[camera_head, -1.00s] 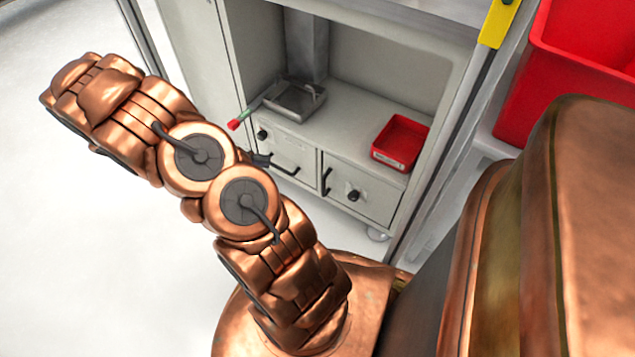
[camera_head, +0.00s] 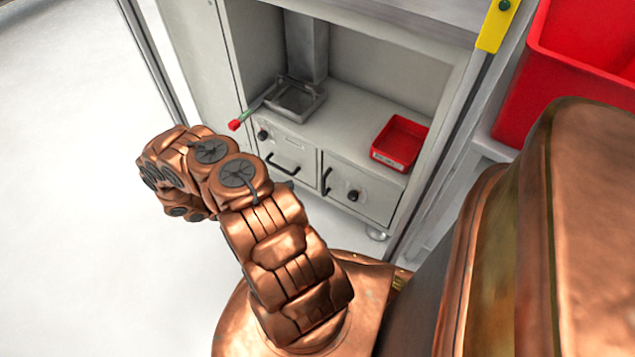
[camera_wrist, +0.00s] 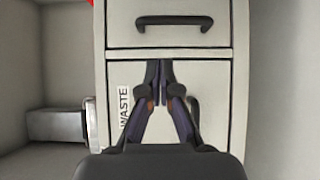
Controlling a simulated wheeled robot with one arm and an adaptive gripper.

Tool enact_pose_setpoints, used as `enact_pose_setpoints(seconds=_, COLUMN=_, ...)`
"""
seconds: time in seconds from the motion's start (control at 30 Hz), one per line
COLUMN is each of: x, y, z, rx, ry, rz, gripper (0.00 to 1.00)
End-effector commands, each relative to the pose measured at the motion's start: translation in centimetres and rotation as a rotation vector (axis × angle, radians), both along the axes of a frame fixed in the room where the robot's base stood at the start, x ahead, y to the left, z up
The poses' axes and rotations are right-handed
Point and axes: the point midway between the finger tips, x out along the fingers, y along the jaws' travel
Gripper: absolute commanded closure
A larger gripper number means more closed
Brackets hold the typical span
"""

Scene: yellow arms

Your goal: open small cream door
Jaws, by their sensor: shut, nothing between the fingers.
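The small cream door (camera_head: 375,188) is the right front under the cabinet shelf, shut, with a dark upright handle (camera_head: 326,181) near its left edge. In the sideways-turned wrist view, the door (camera_wrist: 222,22) fills the top, with its handle (camera_wrist: 174,23) running across. My gripper (camera_wrist: 159,82) is shut and empty, its fingertips together in front of the neighbouring drawer front, just below the door's edge in that picture. It looks apart from the handle. In the head view my arm hides most of the gripper.
The left drawer front (camera_head: 288,150) has a WASTE label (camera_wrist: 125,108) and its own handle (camera_wrist: 193,112). On the shelf stand a metal tray (camera_head: 318,103) and a red tray (camera_head: 402,143). A large red bin (camera_head: 530,100) is at right. Floor at left is clear.

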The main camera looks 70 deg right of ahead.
Motion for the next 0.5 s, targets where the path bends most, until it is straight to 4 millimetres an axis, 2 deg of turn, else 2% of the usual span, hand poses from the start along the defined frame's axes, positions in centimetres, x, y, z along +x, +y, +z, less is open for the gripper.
enact_pose_setpoints(seconds=0.1, x=-0.4, y=0.1, z=-1.5, rx=-0.009, ry=-0.002, rz=0.014, gripper=1.0)
enact_pose_setpoints(seconds=0.2, x=-0.6, y=0.2, z=-2.1, rx=-0.015, ry=-0.007, rz=0.02, gripper=1.0)
enact_pose_setpoints(seconds=0.37, x=-1.2, y=-0.4, z=-2.4, rx=-0.017, ry=-0.008, rz=0.023, gripper=1.0)
enact_pose_setpoints(seconds=0.5, x=-2.7, y=-1.6, z=-2.5, rx=-0.017, ry=-0.007, rz=0.02, gripper=1.0)
